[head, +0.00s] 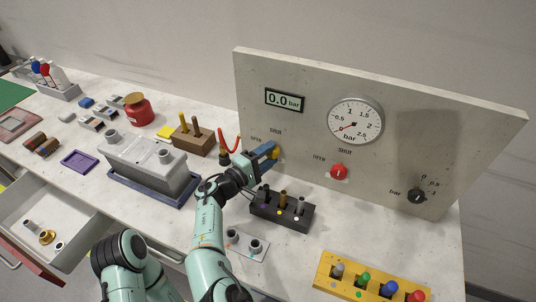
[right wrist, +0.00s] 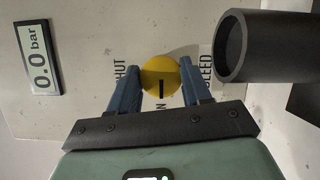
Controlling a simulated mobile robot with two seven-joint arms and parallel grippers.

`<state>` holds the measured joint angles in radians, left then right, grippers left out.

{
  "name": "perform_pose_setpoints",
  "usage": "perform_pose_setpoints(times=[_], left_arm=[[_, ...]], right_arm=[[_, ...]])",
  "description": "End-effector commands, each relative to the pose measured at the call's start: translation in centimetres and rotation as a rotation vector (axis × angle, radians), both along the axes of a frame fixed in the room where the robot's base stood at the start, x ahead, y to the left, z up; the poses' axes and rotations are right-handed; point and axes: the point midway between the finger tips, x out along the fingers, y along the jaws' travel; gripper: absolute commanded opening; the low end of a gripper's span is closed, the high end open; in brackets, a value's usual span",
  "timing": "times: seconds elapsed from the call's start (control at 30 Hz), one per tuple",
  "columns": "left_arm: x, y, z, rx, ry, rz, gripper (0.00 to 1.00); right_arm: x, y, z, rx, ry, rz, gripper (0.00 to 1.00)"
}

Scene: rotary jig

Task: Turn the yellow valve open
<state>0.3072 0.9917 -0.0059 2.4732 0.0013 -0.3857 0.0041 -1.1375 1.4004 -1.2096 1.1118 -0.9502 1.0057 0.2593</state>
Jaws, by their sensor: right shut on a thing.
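The yellow valve (head: 276,153) is a round knob on the left part of the upright grey panel (head: 310,110). My right gripper (head: 267,153) is shut on it, with blue fingers on either side. In the right wrist view the yellow knob (right wrist: 160,70) sits between the fingertips, and its black mark points down toward a partly hidden label ending in N. "SHUT" is to its left and "BLEED" to its right. The display (head: 285,99) reads 0.0 bar. The gauge (head: 355,121) needle points lower left. My left gripper is out of view.
A red knob (head: 339,172) and a black knob (head: 417,195) are further right on the panel. A black block with pegs (head: 282,212) stands below my right gripper. A grey box (head: 147,168) stands left. A dark tube (right wrist: 265,45) shows close by in the right wrist view.

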Motion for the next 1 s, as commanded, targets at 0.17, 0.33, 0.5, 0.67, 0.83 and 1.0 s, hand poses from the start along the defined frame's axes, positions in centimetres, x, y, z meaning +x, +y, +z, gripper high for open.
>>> perform_pose_setpoints(times=[0.17,0.33,0.5,0.67,0.83,1.0], left_arm=[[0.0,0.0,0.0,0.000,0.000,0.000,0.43],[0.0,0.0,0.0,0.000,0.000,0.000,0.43],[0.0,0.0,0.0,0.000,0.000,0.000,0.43],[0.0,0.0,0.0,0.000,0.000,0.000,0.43],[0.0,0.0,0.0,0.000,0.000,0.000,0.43],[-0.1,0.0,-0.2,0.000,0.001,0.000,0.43]], right_arm=[[0.0,-0.1,-0.1,-0.013,0.007,-0.001,0.18],[0.0,-0.1,-0.1,-0.014,0.007,-0.001,0.18],[0.0,-0.1,-0.1,-0.014,0.007,-0.002,0.61],[0.0,-0.1,-0.1,-0.013,0.007,-0.001,0.72],[0.0,0.0,0.0,-0.011,0.006,0.000,0.72],[-1.1,1.2,-0.1,-0.011,0.006,0.002,0.72]])
